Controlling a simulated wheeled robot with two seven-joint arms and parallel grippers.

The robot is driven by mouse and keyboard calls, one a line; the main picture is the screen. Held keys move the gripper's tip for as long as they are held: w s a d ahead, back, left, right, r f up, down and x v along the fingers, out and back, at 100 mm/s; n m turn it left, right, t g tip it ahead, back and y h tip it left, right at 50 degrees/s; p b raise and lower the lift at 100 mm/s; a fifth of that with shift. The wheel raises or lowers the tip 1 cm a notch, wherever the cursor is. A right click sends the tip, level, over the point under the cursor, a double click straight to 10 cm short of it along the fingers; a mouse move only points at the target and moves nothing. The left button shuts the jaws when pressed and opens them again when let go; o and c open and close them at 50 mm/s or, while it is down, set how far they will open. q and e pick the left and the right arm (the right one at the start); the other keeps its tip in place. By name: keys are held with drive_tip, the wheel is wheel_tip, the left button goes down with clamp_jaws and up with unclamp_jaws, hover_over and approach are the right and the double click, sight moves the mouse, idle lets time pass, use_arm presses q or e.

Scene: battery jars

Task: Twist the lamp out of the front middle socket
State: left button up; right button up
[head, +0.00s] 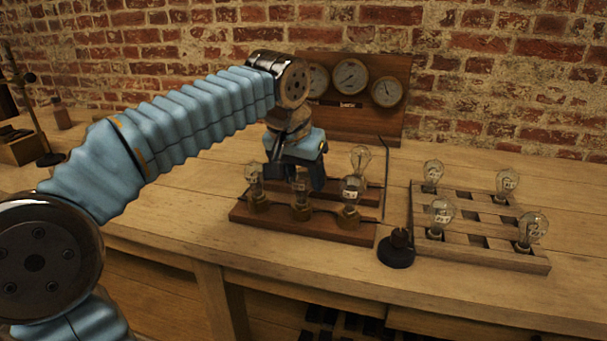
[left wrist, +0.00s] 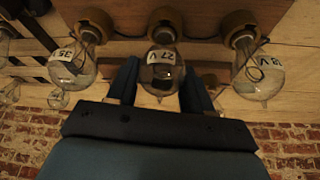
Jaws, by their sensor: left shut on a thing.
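The wooden lamp board (head: 285,228) stands near the bench's front edge with a row of three lamps along its front. The front middle lamp (head: 300,190) looks darker than its neighbours. In the left wrist view this lamp (left wrist: 162,72) has a label that seems to read 27 V, upside down, and sits at the front middle socket (left wrist: 165,20). My left gripper (head: 301,174) reaches down from above and behind, shut on this lamp, one finger on each side of the glass. I cannot tell whether the lamp has turned. My right gripper is out of view.
The front left lamp (head: 254,178) and front right lamp (head: 351,190) stand close on either side. Another lamp (head: 360,157) stands behind. A slatted wooden rack (head: 478,249) with several lamps is at right, beside a small black stand (head: 397,252). A gauge panel (head: 389,119) stands behind.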

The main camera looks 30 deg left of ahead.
use_arm(q)
drive_tip(key=shift+c, duration=0.6)
drive_tip(key=n+y, duration=0.1)
drive_tip(key=n, duration=0.2)
drive_tip(key=shift+a, duration=0.1)
drive_tip(key=n+y, duration=0.1)
drive_tip(key=n, duration=0.2)
drive_tip(key=shift+a+g, duration=0.1)
drive_tip(key=shift+g, duration=0.2)
drive_tip(key=shift+n, duration=0.3)
drive_tip(key=n+y, duration=0.1)
drive_tip(key=n, duration=0.1)
drive_tip(key=shift+s+n+g, duration=0.1)
drive_tip(key=shift+n+g, duration=0.2)
drive_tip(key=shift+g, duration=0.1)
drive_tip(key=n+g+y, duration=0.1)
drive_tip(key=n, duration=0.2)
drive_tip(key=shift+s+a+n, duration=0.1)
drive_tip(key=shift+a+n, duration=0.05)
drive_tip(key=shift+n, duration=0.25)
drive_tip(key=n+g, duration=0.2)
drive_tip(key=n, duration=0.3)
drive_tip(key=shift+s, duration=0.15)
